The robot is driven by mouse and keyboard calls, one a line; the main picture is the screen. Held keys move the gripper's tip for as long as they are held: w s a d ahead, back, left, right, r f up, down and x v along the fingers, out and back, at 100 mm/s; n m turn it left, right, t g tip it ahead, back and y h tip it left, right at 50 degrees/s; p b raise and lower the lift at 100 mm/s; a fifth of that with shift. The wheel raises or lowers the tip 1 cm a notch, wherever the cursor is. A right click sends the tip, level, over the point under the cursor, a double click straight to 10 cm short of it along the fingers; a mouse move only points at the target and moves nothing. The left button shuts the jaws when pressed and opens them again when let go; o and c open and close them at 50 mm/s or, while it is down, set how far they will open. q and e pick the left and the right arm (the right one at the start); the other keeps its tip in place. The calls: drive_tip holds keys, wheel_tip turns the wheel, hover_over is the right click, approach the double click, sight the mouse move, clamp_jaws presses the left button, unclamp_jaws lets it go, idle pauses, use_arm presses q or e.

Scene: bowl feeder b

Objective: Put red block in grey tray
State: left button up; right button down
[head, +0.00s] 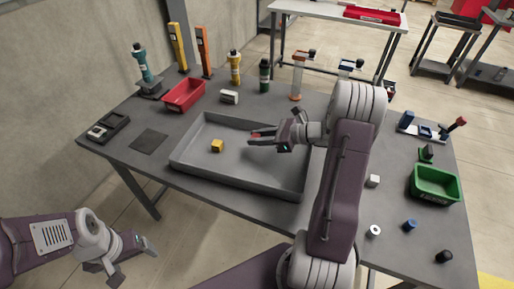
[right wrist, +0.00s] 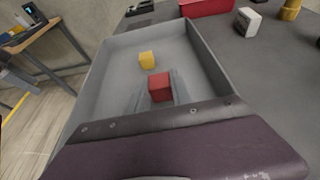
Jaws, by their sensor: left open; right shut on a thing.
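The red block (right wrist: 160,87) is held between the fingers of my right gripper (right wrist: 160,92). In the head view only a little of the red block (head: 257,134) shows at the fingertips of my right gripper (head: 262,137). The gripper is over the grey tray (head: 236,180), right of its middle; its exact height above the floor is hard to tell. A yellow block (head: 217,146) lies in the tray, left of the gripper. My left gripper (head: 132,262) is open and empty, off the table at the lower left.
A red bin (head: 184,95), a white block (head: 229,97) and several upright bottles stand behind the tray. A green bin (head: 434,185) and small parts are at the right. The tray floor around the yellow block is clear.

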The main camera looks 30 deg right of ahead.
sight(258, 151)
wheel_tip(258, 151, down, 4)
drive_tip(key=shift+f+b, duration=0.1)
drive_tip(key=shift+b, duration=0.4)
drive_tip(key=c, duration=1.6)
unclamp_jaws()
drive_tip(key=shift+s+f, duration=0.1)
drive_tip(key=o, duration=0.5)
drive_tip(key=shift+c, duration=0.2)
